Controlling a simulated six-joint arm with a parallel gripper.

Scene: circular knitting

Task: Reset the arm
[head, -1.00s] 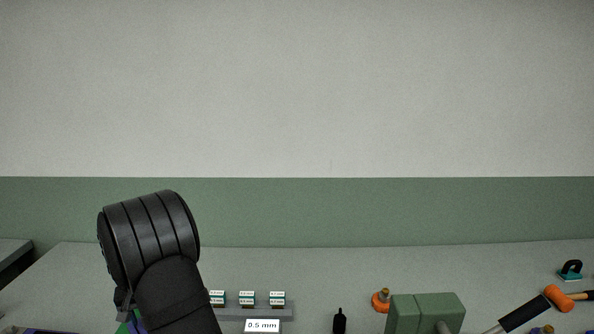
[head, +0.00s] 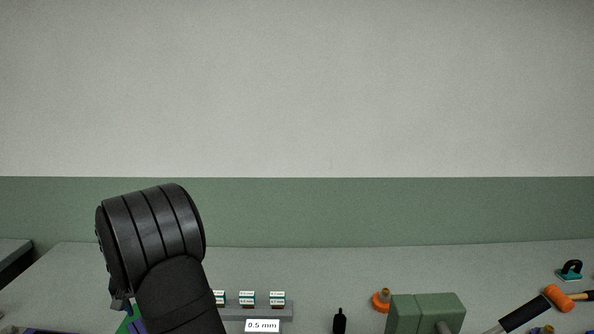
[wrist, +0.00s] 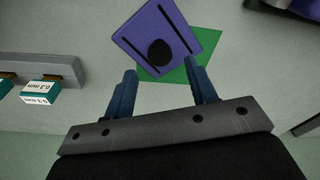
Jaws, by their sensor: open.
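My gripper (wrist: 160,88) shows in the wrist view with its two blue fingers apart and nothing between them. Beyond the fingertips lies a purple block (wrist: 183,32) with dark slots and a round black knob, on a green sheet (wrist: 208,46). Whether the gripper is above or touching them I cannot tell, but the fingers look clear of the block. In the head view my dark arm stands at the left and hides the gripper's fingers. Slivers of the green sheet (head: 126,325) and purple block (head: 138,326) show beside it.
A grey rack (head: 262,311) holds small teal-and-white boxes, with a "0.5 mm" label in front. To the right are a black bottle (head: 339,322), an orange-based item (head: 381,300), a green block (head: 427,312), a black roller (head: 524,313) and an orange mallet (head: 559,298). The bench's back is clear.

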